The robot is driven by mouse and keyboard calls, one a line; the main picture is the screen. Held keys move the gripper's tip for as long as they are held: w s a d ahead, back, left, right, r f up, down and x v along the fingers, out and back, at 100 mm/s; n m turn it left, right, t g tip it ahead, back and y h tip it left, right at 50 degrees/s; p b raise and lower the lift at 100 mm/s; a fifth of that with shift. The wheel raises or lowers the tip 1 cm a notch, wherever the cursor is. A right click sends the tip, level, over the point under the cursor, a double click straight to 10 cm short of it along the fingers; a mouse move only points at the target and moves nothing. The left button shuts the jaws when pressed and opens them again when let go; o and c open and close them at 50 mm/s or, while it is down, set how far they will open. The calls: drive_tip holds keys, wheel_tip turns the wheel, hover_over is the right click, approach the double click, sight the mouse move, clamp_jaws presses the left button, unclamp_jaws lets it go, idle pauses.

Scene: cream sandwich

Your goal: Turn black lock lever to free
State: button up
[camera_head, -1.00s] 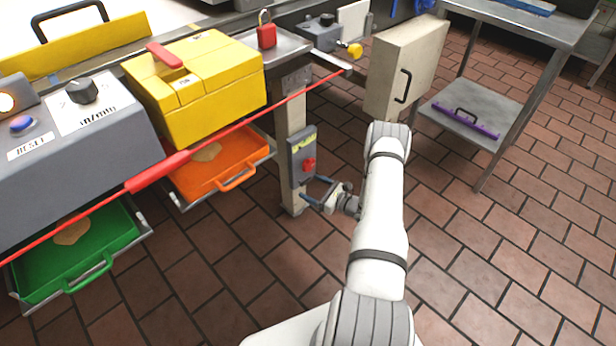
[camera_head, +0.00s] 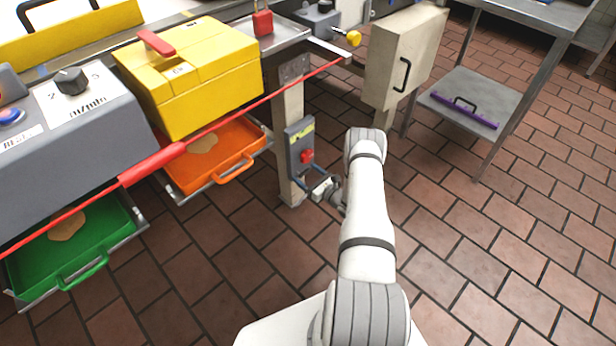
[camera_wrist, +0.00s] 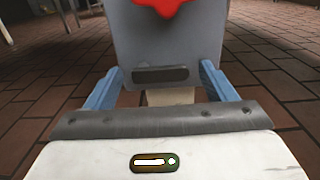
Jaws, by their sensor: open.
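I cannot pick out a black lock lever with certainty. A grey box (camera_head: 301,147) with a yellow label and a red knob (camera_head: 307,156) is fixed to the cream post (camera_head: 290,108) under the conveyor. In the wrist view the grey box (camera_wrist: 165,45) is straight ahead, with part of the red knob (camera_wrist: 163,4) at the top edge. A dark horizontal bar (camera_wrist: 160,74) is low on its face, between my fingers. My gripper (camera_head: 312,178) is at the lower part of the box. In the wrist view my gripper (camera_wrist: 160,68) is open, with a blue finger on each side; contact cannot be told.
Above are the red cable (camera_head: 240,124), a yellow box (camera_head: 190,85) and a grey control box (camera_head: 70,120). Orange (camera_head: 237,172) and green (camera_head: 85,275) trays are at left. A cream cabinet (camera_head: 385,60) stands right of the post.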

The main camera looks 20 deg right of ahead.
drive_tip(key=shift+c, duration=0.5)
drive_tip(key=c, duration=0.9)
drive_tip(key=shift+a, duration=0.1)
